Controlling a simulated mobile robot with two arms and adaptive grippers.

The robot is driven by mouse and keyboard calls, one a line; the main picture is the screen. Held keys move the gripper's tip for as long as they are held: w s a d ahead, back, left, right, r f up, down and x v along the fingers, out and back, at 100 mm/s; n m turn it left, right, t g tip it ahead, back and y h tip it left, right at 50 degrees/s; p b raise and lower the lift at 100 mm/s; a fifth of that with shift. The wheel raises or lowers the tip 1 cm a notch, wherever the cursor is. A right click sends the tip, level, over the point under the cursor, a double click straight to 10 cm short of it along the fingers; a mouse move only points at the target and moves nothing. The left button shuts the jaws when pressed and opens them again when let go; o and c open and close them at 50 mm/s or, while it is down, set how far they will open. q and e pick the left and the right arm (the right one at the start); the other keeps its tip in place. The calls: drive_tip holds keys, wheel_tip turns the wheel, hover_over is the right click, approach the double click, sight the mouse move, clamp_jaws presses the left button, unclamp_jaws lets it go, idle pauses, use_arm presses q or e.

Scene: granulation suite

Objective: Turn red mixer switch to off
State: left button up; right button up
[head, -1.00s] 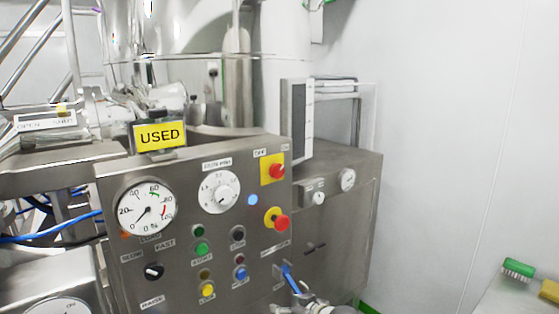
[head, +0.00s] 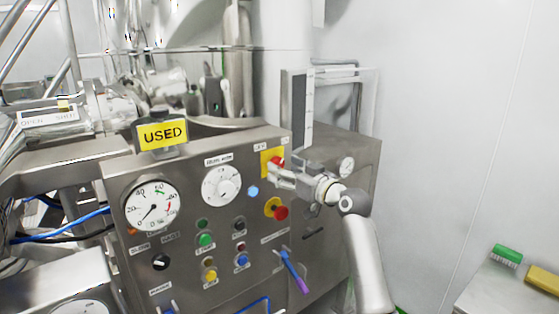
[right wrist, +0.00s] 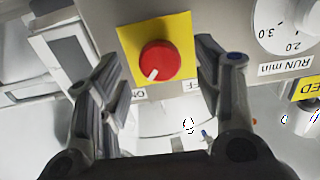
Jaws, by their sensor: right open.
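The red mixer switch (head: 277,161) is a red knob on a yellow plate at the upper right of the steel control panel (head: 130,177). In the right wrist view the red knob (right wrist: 159,61) shows a white mark at its lower left edge, near the ON label (right wrist: 139,95). My right gripper (head: 280,172) is in front of the switch and partly covers it in the head view. In the right wrist view its two fingers (right wrist: 165,65) are open, one on each side of the yellow plate, apart from the knob. My left gripper is not in view.
A red button on a yellow base (head: 278,209) sits just below the switch. A dial (head: 221,186), a gauge (head: 151,203), several coloured buttons and a blue-handled valve (head: 290,266) share the panel. A yellow USED sign (head: 162,134) stands on top. A brush (head: 507,255) lies at right.

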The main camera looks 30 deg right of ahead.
sight(276, 163)
drive_tip(key=w, duration=0.3)
drive_tip(key=shift+a+p, duration=0.15)
drive_tip(key=shift+p, duration=0.25)
